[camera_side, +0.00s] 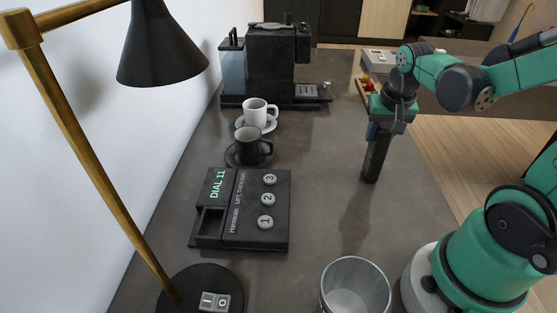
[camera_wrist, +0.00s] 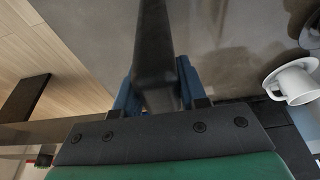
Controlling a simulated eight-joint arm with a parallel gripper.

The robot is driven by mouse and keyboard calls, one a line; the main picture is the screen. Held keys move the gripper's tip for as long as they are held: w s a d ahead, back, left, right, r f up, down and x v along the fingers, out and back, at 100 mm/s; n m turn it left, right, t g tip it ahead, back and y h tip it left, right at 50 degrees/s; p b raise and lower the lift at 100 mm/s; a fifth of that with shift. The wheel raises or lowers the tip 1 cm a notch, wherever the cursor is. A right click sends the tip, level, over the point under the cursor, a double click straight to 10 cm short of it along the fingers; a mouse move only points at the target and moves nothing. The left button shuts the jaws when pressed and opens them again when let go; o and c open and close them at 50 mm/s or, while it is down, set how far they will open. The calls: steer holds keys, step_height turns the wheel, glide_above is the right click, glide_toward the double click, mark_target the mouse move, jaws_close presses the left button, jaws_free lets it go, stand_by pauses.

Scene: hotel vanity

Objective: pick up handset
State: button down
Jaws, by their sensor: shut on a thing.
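The handset (camera_side: 376,157) is a long black bar. My gripper (camera_side: 372,131) is shut on its upper end and holds it hanging upright, on the right side of the counter. I cannot tell how far its lower end is above the counter. In the wrist view the handset (camera_wrist: 153,45) runs up the middle between the blue fingers of my gripper (camera_wrist: 155,88). The black phone base (camera_side: 262,212) with several buttons and "DIAL 11" lettering stands at the left, with an open cradle recess on it.
A white cup (camera_side: 254,112) and a black cup (camera_side: 247,146) stand on saucers behind the phone base. A coffee machine (camera_side: 272,62) is farther back. A glass bin (camera_side: 355,290) and a lamp (camera_side: 160,50) are at the front. The counter (camera_side: 325,140) middle is clear.

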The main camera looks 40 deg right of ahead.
steer(key=shift+r, duration=0.15)
stand_by(0.3)
step_height(320, 180, up, 20)
stand_by(0.4)
stand_by(0.4)
steer(key=w+a+f+n+t+y, duration=0.1)
steer(key=w+a+f+n+y, duration=0.1)
steer(key=w+a+f+n, duration=0.95)
steer(key=s+d+r+m+g+h, duration=0.1)
steer(key=s+d+r+m, duration=0.4)
steer(key=s, duration=0.3)
steer(key=s+d+r+m+h, duration=0.1)
steer(key=s+d+r+m, duration=0.1)
steer(key=s+r+m, duration=0.5)
step_height(320, 180, down, 20)
steer(key=shift+s+f, duration=0.25)
steer(key=shift+s, duration=0.15)
steer(key=shift+d+n, duration=0.1)
steer(key=shift+n, duration=0.15)
